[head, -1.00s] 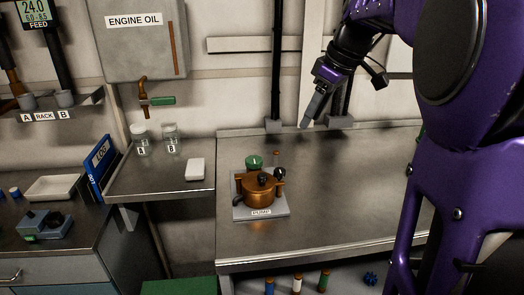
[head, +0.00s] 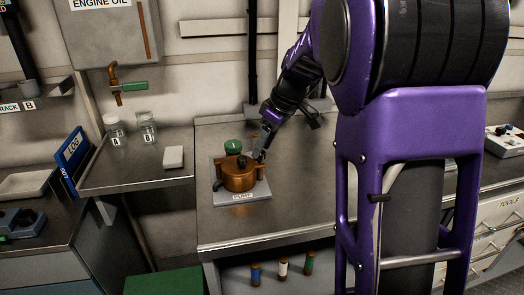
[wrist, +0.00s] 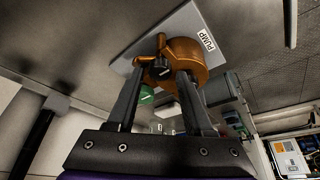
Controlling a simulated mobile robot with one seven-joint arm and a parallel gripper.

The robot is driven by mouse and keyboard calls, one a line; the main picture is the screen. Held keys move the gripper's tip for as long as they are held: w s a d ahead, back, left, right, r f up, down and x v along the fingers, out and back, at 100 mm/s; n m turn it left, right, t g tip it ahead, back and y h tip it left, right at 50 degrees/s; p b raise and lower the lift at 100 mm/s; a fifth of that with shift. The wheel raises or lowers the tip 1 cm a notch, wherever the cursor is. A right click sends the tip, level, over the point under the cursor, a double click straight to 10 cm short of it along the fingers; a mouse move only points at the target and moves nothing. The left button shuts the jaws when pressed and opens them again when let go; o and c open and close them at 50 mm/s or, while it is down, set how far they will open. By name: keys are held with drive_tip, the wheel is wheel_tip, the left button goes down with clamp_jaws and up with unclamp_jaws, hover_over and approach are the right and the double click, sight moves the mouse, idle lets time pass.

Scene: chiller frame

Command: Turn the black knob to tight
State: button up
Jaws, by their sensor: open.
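The copper-coloured pump (head: 238,182) stands on a light plate labelled PUMP on the steel bench; it also shows in the wrist view (wrist: 190,52). In the wrist view a black knob (wrist: 159,70) with a pale mark sits beside the pump body, between the fingertips in the picture. Contact with it cannot be told. A dark knob (head: 242,160) shows on the pump top in the head view. My gripper (head: 262,153) is open at the pump's rear right side; its two fingers (wrist: 159,75) point toward the pump. The gripper partly hides that side in the head view.
A green knob (head: 233,147) stands just behind the pump, and shows in the wrist view (wrist: 147,96). Jars (head: 147,127) and a white block (head: 173,156) are on the left counter. The bench right of the pump is clear.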

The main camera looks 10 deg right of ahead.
drive_tip(key=shift+w+a+f, duration=0.15)
drive_tip(key=shift+w+f, duration=0.05)
drive_tip(key=shift+f, duration=0.45)
clamp_jaws()
